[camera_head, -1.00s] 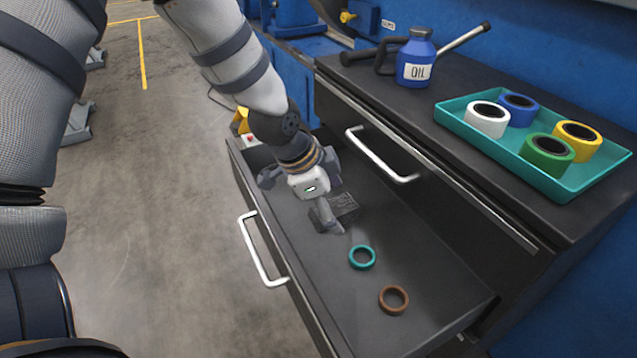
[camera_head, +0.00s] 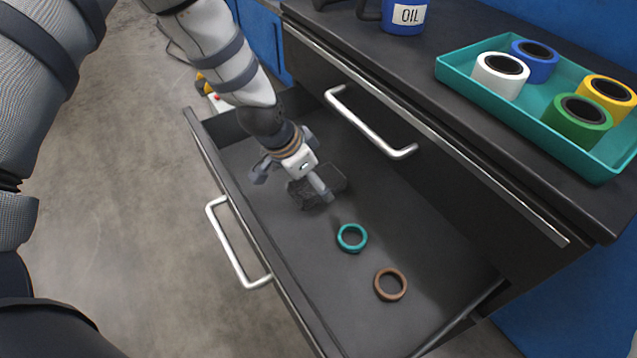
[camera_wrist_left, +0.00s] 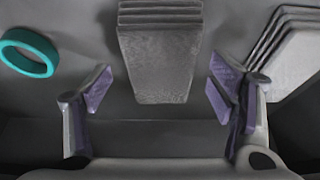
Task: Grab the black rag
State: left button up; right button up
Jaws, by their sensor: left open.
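A dark folded rag (camera_head: 318,186) lies in the open drawer, partly covered by my left gripper in the head view. In the left wrist view a dark grey folded cloth (camera_wrist_left: 160,62) lies ahead, centred between the fingers. A second, lighter-looking folded stack (camera_wrist_left: 293,58) is at the right of that view. I cannot tell for sure which of the two is the black rag. My left gripper (camera_head: 293,184) is low in the drawer, open and empty, its fingers (camera_wrist_left: 160,90) spread wider than the centred cloth and short of it. My right gripper is not in view.
A teal ring (camera_head: 352,238) and a brown ring (camera_head: 390,284) lie in the drawer (camera_head: 440,290) nearer the camera. The cabinet's upper handle (camera_head: 370,125) is close to my arm. A teal tray (camera_head: 465,85) with rolls and an oil bottle (camera_head: 405,15) stand on top.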

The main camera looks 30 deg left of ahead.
pick_arm(q)
jog(key=shift+w+f, duration=0.25)
jog(key=shift+f, duration=0.4)
jog(key=shift+r, duration=0.1)
jog(key=c, duration=1.2)
jog(key=shift+c, duration=0.2)
